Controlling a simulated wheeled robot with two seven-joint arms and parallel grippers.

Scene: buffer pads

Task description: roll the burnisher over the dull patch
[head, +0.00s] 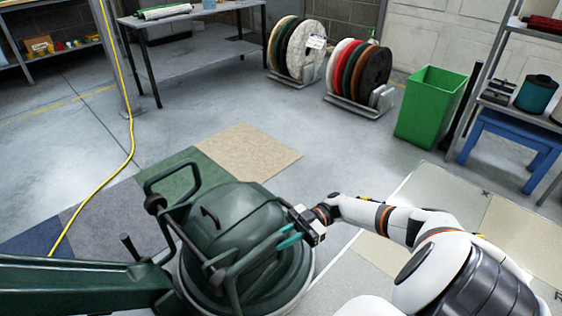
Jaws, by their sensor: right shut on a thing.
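The burnisher (235,212) is a large dark green machine with a rounded hood, a tubular frame and a pale rim round its base. It stands upright on the floor at the lower middle. My right gripper (292,238) comes in from the right and is shut on the tubular frame at the burnisher's right side. The exact contact is small and partly hidden by the gripper. My left gripper is not in view. I cannot pick out a dull patch for certain; the burnisher hides the floor under it.
Carpet squares, including a tan one (241,152), lie behind and left of the burnisher. Pale floor tiles (432,188) lie to the right. A yellow cable (131,120) runs down the left. A green bin (430,105), pad racks (355,105) and a blue stool (512,130) stand farther back.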

